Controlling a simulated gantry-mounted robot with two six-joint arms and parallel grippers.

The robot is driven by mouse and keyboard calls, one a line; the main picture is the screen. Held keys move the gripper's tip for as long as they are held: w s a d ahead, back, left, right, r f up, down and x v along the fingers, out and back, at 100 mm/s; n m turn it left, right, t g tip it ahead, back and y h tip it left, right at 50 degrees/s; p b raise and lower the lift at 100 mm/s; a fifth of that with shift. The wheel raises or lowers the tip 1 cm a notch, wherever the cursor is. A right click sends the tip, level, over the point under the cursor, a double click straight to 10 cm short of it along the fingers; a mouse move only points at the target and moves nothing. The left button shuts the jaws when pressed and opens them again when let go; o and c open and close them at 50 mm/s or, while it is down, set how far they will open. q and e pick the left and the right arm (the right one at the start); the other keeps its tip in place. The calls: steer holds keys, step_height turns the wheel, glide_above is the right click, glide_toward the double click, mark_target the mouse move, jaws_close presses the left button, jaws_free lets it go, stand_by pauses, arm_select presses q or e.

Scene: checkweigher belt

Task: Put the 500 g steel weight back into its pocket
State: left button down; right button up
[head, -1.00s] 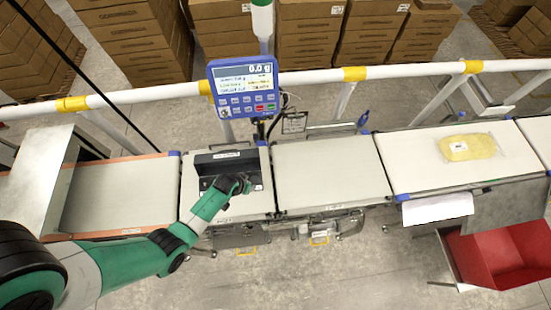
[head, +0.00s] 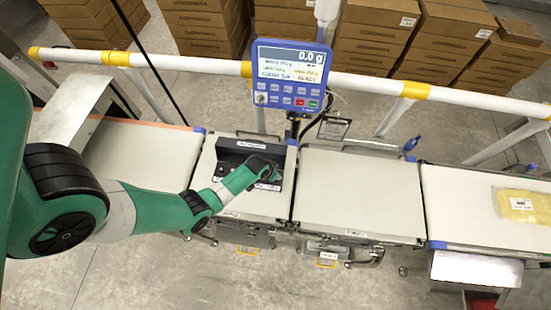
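A dark weight case (head: 228,145) with its lid raised stands on the second belt section from the left. My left gripper (head: 270,178) is down over the right part of this case, and my green forearm covers part of it. The fingertips are too small and hidden to show whether they are open or shut. I cannot make out the 500 g steel weight or its pocket. A few small light spots show beside the gripper. My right gripper is not in view.
A blue checkweigher display (head: 290,78) reading 0,0 g stands behind the case. The belt (head: 355,195) right of it is bare. A yellow bag (head: 520,204) lies on the far right belt. A white rail (head: 375,82) runs behind.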

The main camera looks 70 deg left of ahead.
arm_select(q)
steer(key=shift+s+d+f, duration=0.1)
steer(key=shift+f, duration=0.25)
steer(key=shift+r, duration=0.15)
steer(key=shift+c, duration=1.9)
jaws_free()
steer(key=shift+f, duration=0.2)
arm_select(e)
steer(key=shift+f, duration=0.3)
